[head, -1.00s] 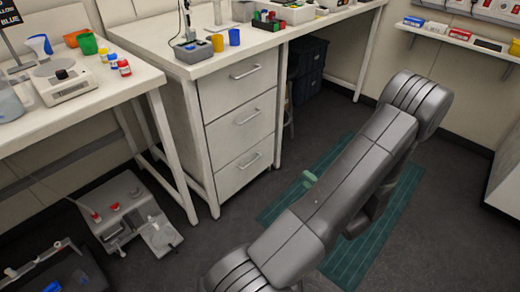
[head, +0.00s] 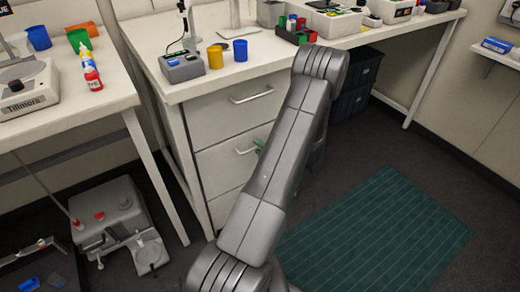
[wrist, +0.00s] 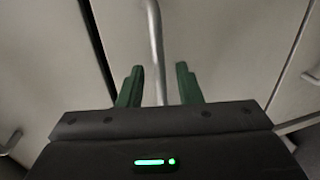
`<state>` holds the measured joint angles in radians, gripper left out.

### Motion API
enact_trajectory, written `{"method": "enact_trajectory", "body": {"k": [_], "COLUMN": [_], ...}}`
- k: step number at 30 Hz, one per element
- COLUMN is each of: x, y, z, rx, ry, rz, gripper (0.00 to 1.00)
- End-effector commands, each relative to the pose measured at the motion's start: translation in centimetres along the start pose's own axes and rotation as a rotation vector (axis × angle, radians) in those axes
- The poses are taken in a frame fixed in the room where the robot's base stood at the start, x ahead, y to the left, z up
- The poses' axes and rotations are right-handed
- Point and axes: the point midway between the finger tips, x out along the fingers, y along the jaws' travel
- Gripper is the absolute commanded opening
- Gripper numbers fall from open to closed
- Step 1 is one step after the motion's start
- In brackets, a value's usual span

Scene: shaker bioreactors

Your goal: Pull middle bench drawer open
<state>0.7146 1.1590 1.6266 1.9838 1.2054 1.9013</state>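The middle bench drawer (head: 213,164) has a pale front that looks flush with the drawers above and below it; my arm hides its right part. Its metal bar handle (head: 244,151) shows just left of my arm. In the wrist view the handle (wrist: 157,50) runs lengthwise between my two green fingers. My gripper (wrist: 159,86) is open, with a finger on each side of the bar and a gap to both.
The top drawer (head: 233,112) above and the bottom drawer (head: 226,204) below look shut. The benchtop holds a yellow cup (head: 215,56) and a blue cup (head: 240,50) near its front edge. A green mat (head: 375,235) lies on open floor to the right.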

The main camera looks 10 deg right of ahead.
Motion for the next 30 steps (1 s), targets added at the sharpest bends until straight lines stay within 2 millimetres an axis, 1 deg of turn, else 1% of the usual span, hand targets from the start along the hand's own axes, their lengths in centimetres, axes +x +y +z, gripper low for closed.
{"method": "enact_trajectory", "body": {"k": [5,9,10,17,22,26,29,30], "x": [0.0,0.0,0.0,-0.1,-0.9,-2.6,-4.6,-5.5], "y": [0.0,0.0,0.0,0.0,-0.2,-0.5,-0.9,-1.1], "z": [0.0,0.0,0.0,0.0,0.1,0.1,0.2,0.2], "rx": [0.000,0.000,0.000,0.000,0.001,0.003,0.004,0.004], "ry": [0.000,0.000,0.000,-0.001,-0.003,-0.004,-0.006,-0.007], "rz": [0.000,0.000,0.000,0.000,-0.001,-0.002,-0.002,-0.002], "gripper": [0.32,0.04,0.00,0.00,0.00,0.00,0.00,0.00]}}
